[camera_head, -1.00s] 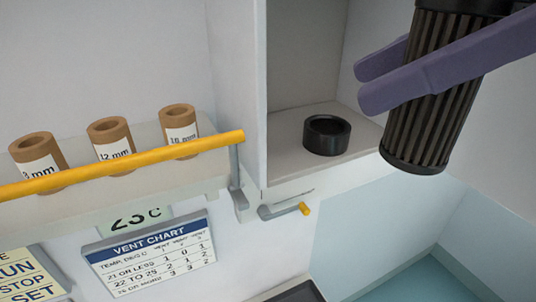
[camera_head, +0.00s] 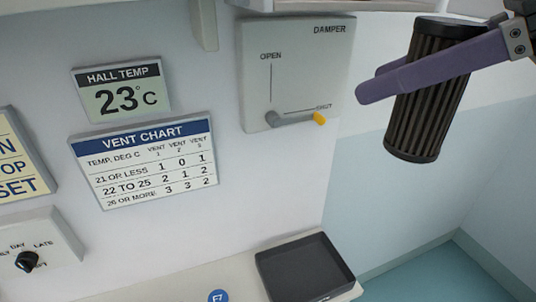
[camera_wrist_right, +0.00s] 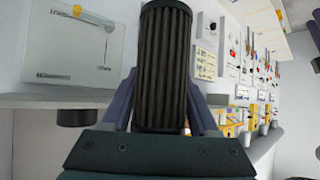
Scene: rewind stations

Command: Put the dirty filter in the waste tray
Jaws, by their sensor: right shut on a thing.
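The dirty filter (camera_head: 430,95), a dark ribbed cylinder with black end caps, is at the upper right of the head view. My right gripper (camera_head: 374,82) is shut on it, one purple finger on each side, and holds it in the air slightly tilted. The filter also fills the middle of the right wrist view (camera_wrist_right: 163,65), between the fingers. The waste tray (camera_head: 305,268), black, shallow and empty, sits on a pale ledge at the bottom of the head view, below and left of the filter, well apart from it. My left gripper is not in view.
A damper panel (camera_head: 297,72) with a yellow-tipped lever is on the wall left of the filter. A vent chart (camera_head: 145,163), temperature display (camera_head: 122,92) and dial (camera_head: 28,260) are further left. A blue round marker (camera_head: 218,296) is on the ledge. The air above the tray is clear.

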